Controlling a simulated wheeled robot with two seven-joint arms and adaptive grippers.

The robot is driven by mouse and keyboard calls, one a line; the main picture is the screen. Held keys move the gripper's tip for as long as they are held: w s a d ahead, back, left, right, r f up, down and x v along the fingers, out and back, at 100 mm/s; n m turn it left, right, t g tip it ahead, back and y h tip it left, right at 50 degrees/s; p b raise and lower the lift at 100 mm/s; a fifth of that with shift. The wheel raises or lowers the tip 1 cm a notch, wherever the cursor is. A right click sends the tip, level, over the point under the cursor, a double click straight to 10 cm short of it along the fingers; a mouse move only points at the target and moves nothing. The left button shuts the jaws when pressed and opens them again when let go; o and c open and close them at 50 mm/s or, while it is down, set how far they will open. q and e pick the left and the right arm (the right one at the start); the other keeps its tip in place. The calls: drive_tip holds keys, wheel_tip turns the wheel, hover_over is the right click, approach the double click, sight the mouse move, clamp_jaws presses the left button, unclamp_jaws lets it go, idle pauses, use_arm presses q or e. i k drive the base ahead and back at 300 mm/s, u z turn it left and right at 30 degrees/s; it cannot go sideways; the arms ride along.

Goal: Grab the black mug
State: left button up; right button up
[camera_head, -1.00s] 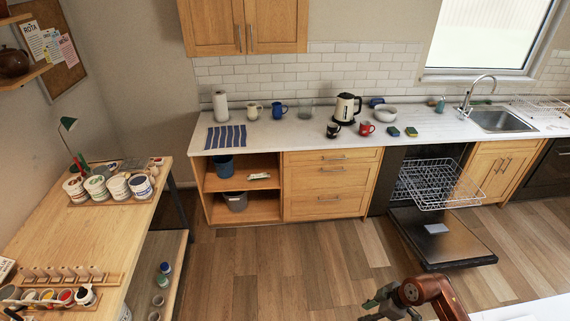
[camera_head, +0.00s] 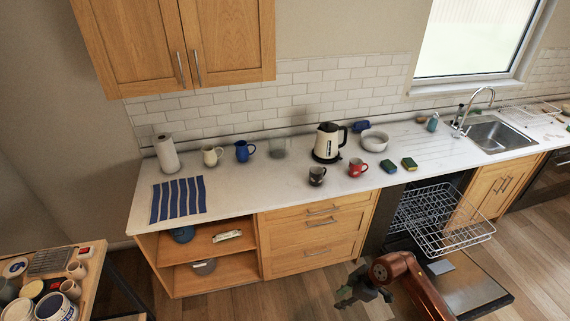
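The black mug (camera_head: 317,175) stands upright on the white counter, in front of the cream and black kettle (camera_head: 327,143) and left of a red mug (camera_head: 357,167). My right gripper (camera_head: 362,297) is at the bottom of the view, in front of the counter and well apart from the mug. Its fingers look spread, with nothing between them. My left gripper is not in view.
A blue mug (camera_head: 243,151), a cream mug (camera_head: 211,156) and a clear glass (camera_head: 277,148) stand further left. Counter left of the black mug is clear.

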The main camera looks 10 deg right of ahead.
sight(319, 175)
drive_tip(key=i, duration=0.7)
drive_tip(key=z, duration=2.15)
drive_tip(key=i, duration=2.75)
drive_tip(key=u, duration=3.9)
drive_tip(key=i, duration=0.5)
drive_tip(key=z, duration=0.05)
